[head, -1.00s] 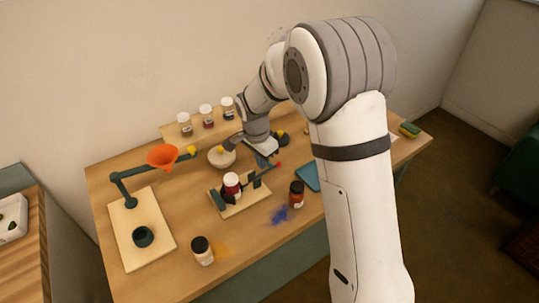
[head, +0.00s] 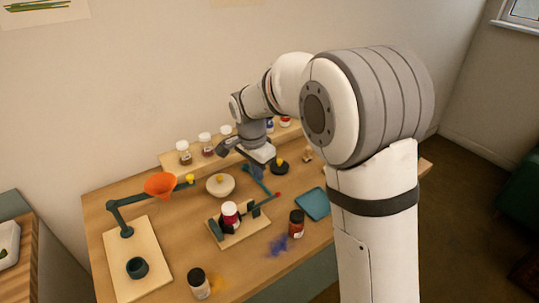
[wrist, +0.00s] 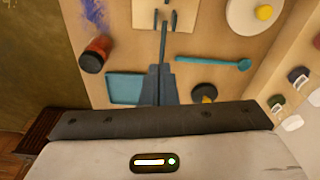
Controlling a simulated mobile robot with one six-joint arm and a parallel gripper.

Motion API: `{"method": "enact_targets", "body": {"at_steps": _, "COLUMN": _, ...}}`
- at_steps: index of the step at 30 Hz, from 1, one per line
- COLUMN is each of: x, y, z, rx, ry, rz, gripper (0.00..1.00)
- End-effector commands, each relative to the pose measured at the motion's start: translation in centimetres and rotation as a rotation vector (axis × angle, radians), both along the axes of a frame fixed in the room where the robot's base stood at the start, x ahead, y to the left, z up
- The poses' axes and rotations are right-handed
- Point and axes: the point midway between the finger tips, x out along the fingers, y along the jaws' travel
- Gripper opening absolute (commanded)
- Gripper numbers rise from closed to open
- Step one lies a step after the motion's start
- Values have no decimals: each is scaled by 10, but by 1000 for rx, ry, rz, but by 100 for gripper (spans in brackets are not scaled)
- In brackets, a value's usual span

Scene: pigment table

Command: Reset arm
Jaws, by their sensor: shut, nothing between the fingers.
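My gripper (head: 258,172) is shut and empty, pointing down above the back middle of the table. In the wrist view its closed fingers (wrist: 159,85) point toward the stand, with nothing between them. A teal spoon (wrist: 215,61) lies on the table beside them in that view. My arm hides part of the table's right side in the head view.
A wooden stand (head: 243,236) holds a dark red jar (head: 231,213). Around it are a pale bowl (head: 220,186), another jar (head: 296,224), a blue tray (head: 313,204) and a front jar (head: 199,284). Shelf jars (head: 205,145) line the back.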

Motion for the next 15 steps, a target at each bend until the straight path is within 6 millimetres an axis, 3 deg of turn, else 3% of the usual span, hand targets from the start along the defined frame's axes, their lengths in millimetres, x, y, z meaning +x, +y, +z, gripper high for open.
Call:
{"method": "enact_targets", "body": {"at_steps": 5, "x": -3, "y": -6, "z": 5, "rx": 2, "ry": -3, "rz": 14, "gripper": 0}}
{"method": "enact_targets", "body": {"at_steps": 8, "x": -15, "y": -25, "z": 20, "rx": 9, "ry": -14, "rz": 62, "gripper": 0}}
{"method": "enact_targets", "body": {"at_steps": 15, "x": -81, "y": -97, "z": 63, "rx": 16, "ry": -57, "rz": 295, "gripper": 0}}
